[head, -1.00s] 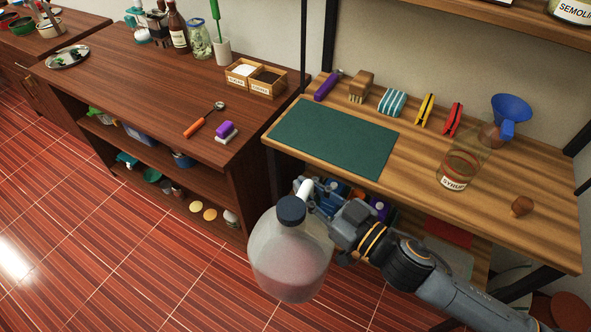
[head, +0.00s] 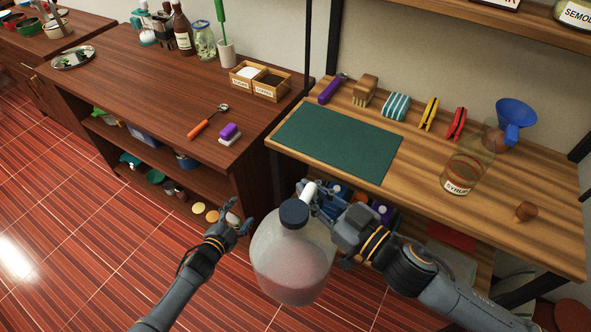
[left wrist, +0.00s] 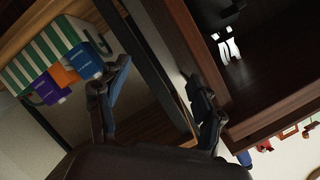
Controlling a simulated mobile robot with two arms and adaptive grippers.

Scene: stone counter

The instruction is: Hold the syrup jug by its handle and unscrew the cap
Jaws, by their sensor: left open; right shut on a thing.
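The syrup jug (head: 290,262) is a big round translucent jug with a pinkish fill. It hangs upright in the air in front of the wooden bench. Its dark blue cap (head: 294,213) sits on the neck. My right gripper (head: 318,198) is shut on the jug's white handle (head: 309,190), at the right of the cap. My left gripper (head: 236,222) is open and empty, to the left of the jug and apart from it, at about cap height in the picture. Its two open fingers (left wrist: 160,105) show in the left wrist view, with nothing between them.
The bench holds a green mat (head: 338,143), a glass jar labelled syrup (head: 467,170), a blue funnel (head: 515,115) and a brown stopper (head: 525,211). A darker wooden counter (head: 150,90) stands at the left. Open floor lies at the lower left.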

